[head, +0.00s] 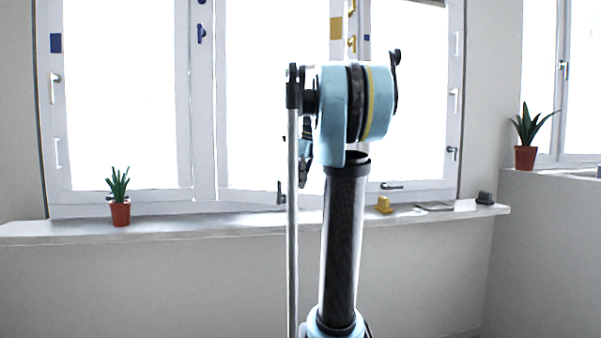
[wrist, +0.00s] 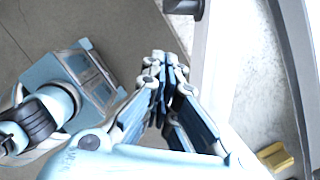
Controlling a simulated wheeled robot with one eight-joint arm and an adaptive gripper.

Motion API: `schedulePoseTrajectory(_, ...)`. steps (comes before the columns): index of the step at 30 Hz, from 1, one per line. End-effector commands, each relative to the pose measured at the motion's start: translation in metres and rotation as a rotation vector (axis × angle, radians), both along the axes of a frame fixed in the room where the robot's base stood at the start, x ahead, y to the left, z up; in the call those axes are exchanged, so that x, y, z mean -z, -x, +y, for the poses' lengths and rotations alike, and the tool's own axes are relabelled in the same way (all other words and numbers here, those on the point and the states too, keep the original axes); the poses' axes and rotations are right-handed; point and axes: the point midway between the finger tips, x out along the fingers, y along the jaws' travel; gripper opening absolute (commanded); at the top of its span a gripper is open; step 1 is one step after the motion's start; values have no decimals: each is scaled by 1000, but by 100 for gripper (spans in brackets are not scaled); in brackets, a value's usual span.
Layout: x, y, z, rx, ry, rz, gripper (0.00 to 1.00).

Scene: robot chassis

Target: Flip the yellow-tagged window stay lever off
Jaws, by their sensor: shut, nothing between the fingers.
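A yellow tag (head: 336,28) is on the upper window frame in the head view, just above my arm. A yellow lever-like fitting (head: 351,43) is beside it, with another yellow piece (head: 352,8) higher up. I cannot tell which is the stay lever, or its on or off position. A yellow block-like piece (head: 384,205) sits on the sill right of my arm; a yellow piece also shows at lower right in the wrist view (wrist: 275,158). My gripper (wrist: 161,60) is shut and empty, apart from that piece. My arm hides part of the window.
The white sill (head: 220,226) holds a potted plant (head: 120,212) at left, a flat grey item (head: 434,206) and a dark block (head: 485,198) at right. A blue tag (head: 56,43) and blue fitting (head: 201,34) are on the window frame. Another plant (head: 525,156) stands far right.

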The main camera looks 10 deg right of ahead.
Motion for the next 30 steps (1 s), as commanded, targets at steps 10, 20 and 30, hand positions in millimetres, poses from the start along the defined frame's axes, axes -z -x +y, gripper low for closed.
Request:
schedulePoseTrajectory(10,20,-24,25,-2,0,0,0)
schedulePoseTrajectory(20,20,-32,33,-1,0,0,0)
schedulePoseTrajectory(30,19,-32,31,1,6,4,0)
